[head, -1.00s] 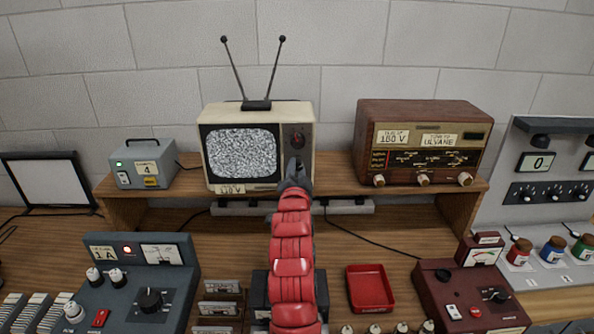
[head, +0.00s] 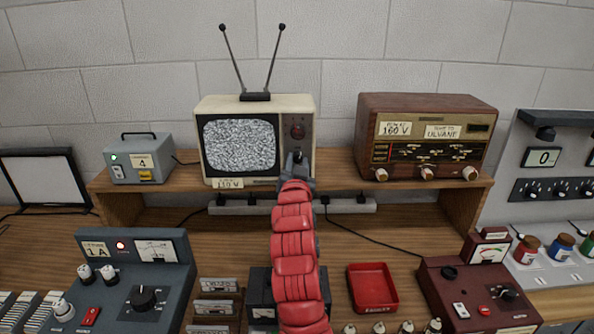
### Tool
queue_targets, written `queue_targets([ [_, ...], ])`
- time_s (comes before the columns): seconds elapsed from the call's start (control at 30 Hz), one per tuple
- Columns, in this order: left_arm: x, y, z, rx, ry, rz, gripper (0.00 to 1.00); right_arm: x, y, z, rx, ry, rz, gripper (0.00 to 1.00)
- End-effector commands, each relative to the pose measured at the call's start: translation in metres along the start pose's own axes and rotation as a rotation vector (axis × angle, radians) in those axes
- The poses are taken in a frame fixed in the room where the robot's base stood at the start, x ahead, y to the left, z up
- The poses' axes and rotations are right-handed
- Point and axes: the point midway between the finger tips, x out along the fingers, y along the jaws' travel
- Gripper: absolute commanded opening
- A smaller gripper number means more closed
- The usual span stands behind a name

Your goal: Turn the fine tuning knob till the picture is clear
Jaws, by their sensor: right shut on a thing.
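A cream television (head: 255,108) with two antennas stands on the wooden shelf. Its screen (head: 239,146) shows grey static, with no clear picture. A dark reddish knob (head: 298,132) is visible at the upper right of its front panel. My right gripper (head: 296,162), at the end of the red arm, is at the lower part of that panel, below the reddish knob. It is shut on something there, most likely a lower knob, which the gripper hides. My left gripper is not in view.
A brown radio (head: 425,108) stands right of the television and a grey box (head: 140,160) left of it. Below are a blue-grey console (head: 165,275), a red tray (head: 372,290) and a maroon console (head: 435,290). A power strip (head: 345,206) lies under the shelf.

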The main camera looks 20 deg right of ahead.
Motion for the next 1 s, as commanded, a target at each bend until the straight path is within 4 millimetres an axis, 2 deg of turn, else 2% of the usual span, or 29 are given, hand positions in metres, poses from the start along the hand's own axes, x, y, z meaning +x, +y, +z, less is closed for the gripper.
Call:
queue_targets([
  [0.1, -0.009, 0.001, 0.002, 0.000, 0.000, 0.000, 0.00, 0.000, 0.001, 0.003, -0.111, 0.004, -0.005, 0.00],
  [0.37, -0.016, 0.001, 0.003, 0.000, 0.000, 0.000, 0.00, 0.000, 0.002, 0.003, -0.359, 0.011, -0.016, 0.00],
  [0.7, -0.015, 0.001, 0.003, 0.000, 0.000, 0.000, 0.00, 0.000, 0.002, 0.002, -0.648, 0.023, -0.031, 0.00],
  [1.0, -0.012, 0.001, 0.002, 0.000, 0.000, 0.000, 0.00, 0.000, 0.003, 0.002, -0.808, 0.028, -0.039, 0.00],
])
